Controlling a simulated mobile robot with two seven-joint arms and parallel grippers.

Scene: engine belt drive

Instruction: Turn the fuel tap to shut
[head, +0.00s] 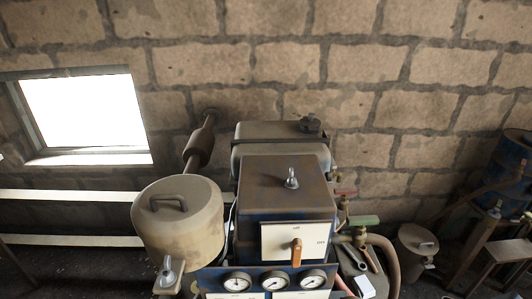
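No label readable here names the fuel tap. A small red-handled tap (346,192) sits at the right of the machine, below a rounded tank (260,139) with a dark cap; its handle lies about level. A larger green handle (364,221) lies level on a valve just below it, above a hose. Neither of my grippers is in view.
A beige canister (180,222) stands left of the dark box (285,190). Several round gauges, including one (238,282), line the front panel. A curved hose (387,262) hangs at the right. A lidded can (416,246) and blue drum (510,165) stand further right.

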